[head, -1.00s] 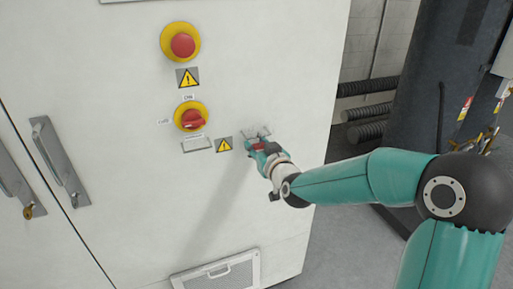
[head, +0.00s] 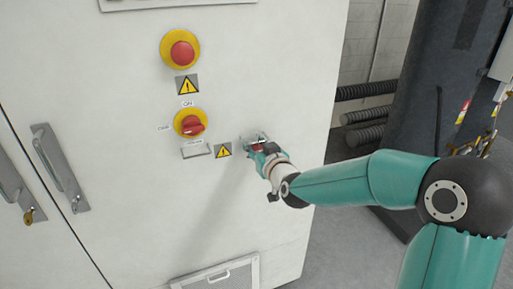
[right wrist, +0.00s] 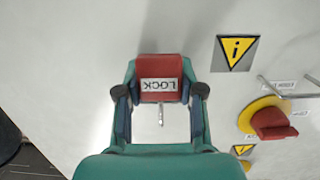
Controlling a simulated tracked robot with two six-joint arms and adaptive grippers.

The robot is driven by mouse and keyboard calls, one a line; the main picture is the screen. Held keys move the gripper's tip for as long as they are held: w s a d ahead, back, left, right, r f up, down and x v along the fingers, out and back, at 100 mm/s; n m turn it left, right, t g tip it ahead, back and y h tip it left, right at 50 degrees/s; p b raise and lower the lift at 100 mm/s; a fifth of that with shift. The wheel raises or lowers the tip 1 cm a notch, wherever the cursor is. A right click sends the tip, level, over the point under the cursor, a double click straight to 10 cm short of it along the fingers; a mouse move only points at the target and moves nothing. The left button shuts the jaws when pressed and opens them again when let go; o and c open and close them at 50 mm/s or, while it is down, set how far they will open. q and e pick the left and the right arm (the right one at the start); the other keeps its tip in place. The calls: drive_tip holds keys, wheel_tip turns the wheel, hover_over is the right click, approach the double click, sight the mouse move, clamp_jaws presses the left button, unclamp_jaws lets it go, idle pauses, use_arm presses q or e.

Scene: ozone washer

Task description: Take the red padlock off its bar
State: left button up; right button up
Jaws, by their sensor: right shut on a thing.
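The red padlock (right wrist: 160,72) with an upside-down LOCK label is between the fingers of my right gripper (right wrist: 160,92) in the right wrist view. A thin metal piece shows just below it; I cannot tell whether it is a key or the shackle. In the head view my right gripper (head: 252,141) is shut on the padlock close to the cabinet front, right of the lower warning sign. The metal bar (head: 195,149) under the red rotary switch (head: 192,126) is to the left, apart from the gripper, and nothing hangs on it. My left gripper is out of view.
The white cabinet (head: 110,150) has a red emergency button (head: 182,54) above the switch and door handles (head: 60,165) at the left. The lower warning sign (head: 222,151) is close beside the gripper. Open floor shows right of the cabinet.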

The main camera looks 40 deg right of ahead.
drive_tip(key=shift+s, duration=0.1)
drive_tip(key=f+b+v, duration=0.1)
drive_tip(key=b+v, duration=0.2)
drive_tip(key=v, duration=0.8)
drive_tip(key=shift+s+f, duration=0.25)
drive_tip(key=shift+f, duration=0.1)
idle(0.9)
drive_tip(key=shift+s+a, duration=0.1)
idle(0.6)
